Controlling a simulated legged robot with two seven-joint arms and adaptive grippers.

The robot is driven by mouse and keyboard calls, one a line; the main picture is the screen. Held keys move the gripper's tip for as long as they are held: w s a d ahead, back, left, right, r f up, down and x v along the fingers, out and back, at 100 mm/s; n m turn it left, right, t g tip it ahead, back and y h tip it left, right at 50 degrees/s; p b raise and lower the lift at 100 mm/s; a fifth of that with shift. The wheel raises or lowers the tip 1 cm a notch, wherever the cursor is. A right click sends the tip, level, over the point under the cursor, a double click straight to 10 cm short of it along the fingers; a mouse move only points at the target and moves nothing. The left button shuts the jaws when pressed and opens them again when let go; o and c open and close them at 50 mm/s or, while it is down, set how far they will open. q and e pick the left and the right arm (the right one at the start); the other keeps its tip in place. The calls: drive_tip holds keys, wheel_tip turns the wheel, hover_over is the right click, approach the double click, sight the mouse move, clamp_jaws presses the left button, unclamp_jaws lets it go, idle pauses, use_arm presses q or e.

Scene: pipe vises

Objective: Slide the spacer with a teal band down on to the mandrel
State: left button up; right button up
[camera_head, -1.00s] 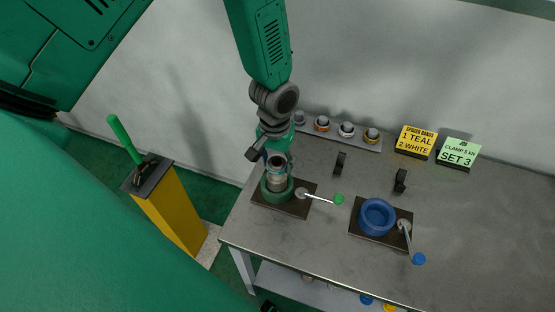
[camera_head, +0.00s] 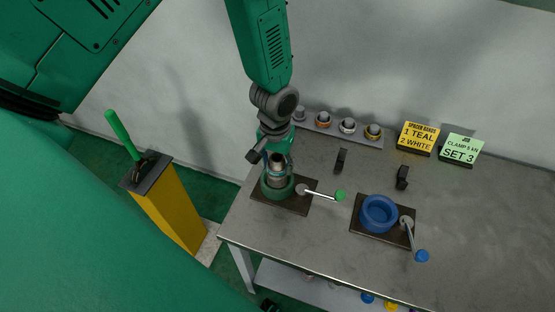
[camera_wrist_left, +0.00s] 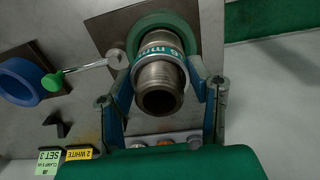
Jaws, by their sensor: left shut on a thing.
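The mandrel (camera_wrist_left: 158,97) is a grey threaded pipe standing upright in the green vise (camera_head: 276,192), its open end facing the left wrist camera. The spacer with a teal band (camera_wrist_left: 163,54) is a pale ring with dark lettering on the teal. It is around the mandrel, whose end sticks out through it. My left gripper (camera_wrist_left: 162,70) has its blue fingers on both sides of the ring and is shut on it. In the head view the left gripper (camera_head: 277,172) is just above the green vise. Any gap between spacer and vise is unclear. My right gripper is out of view.
A blue vise (camera_head: 379,214) stands to the right on the table. A rack (camera_head: 340,134) at the back holds pegs, some with orange, white and yellow rings. Signs (camera_head: 418,138) stand at back right. A yellow post (camera_head: 168,212) with a green lever stands left of the table.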

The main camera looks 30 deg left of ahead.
sight(276, 157)
use_arm(q)
drive_tip(key=shift+f+b, duration=0.3)
drive_tip(key=shift+f, duration=0.3)
drive_tip(key=o, duration=1.1)
drive_tip(key=shift+o, duration=0.2)
drive_tip(key=shift+r, duration=0.1)
wheel_tip(276, 157, up, 12)
drive_tip(key=shift+a+f, duration=0.15)
